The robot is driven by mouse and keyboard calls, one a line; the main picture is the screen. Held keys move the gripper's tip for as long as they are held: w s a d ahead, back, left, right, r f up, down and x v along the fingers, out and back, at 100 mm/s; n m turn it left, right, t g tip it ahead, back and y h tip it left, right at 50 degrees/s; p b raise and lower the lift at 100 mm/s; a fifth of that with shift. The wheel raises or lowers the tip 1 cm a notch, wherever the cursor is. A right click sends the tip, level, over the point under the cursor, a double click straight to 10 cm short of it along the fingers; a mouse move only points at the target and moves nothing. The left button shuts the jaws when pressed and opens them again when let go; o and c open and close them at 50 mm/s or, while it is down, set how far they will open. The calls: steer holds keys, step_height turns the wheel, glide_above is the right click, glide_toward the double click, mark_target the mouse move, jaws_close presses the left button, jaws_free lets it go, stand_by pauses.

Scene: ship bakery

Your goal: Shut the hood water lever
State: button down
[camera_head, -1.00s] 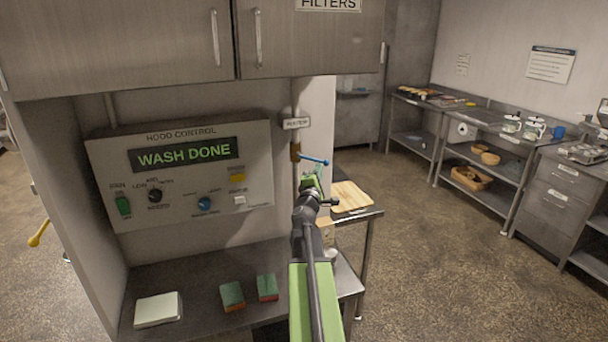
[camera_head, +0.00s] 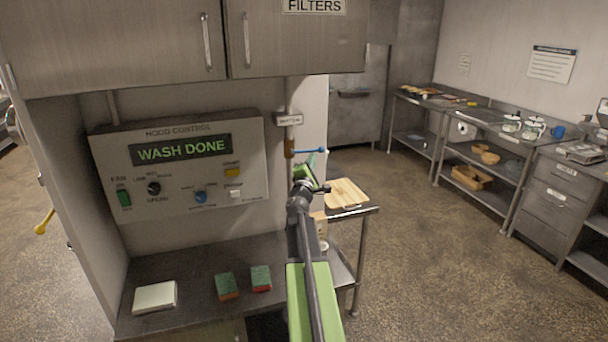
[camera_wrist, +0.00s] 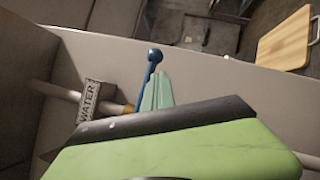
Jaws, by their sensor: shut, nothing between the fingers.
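The blue water lever (camera_head: 311,151) sticks out to the right from a brass valve (camera_head: 289,148) on the vertical pipe, below the water label (camera_head: 289,120). It lies crosswise to the pipe and nearly level. My gripper (camera_head: 309,162) is shut and empty, just below the lever. In the wrist view the lever (camera_wrist: 151,68) stands close beside the pale green fingertips (camera_wrist: 158,90), with its round end beyond them. I cannot tell whether they touch. The brass valve shows partly behind the fingers, near the WATER label (camera_wrist: 89,101).
The hood control panel (camera_head: 180,170) reads WASH DONE, left of the pipe. Sponges (camera_head: 261,278) and a white block (camera_head: 155,297) lie on the counter below. A cutting board (camera_head: 346,193) lies right of my arm. Cabinets (camera_head: 300,45) overhang above. Open floor is at right.

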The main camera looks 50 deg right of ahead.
steer(key=s+a+f+b, duration=0.4)
steer(key=s+f+b, duration=0.4)
steer(key=f+b, duration=0.1)
steer(key=shift+a+f, duration=0.25)
steer(key=shift+a, duration=0.05)
stand_by(0.3)
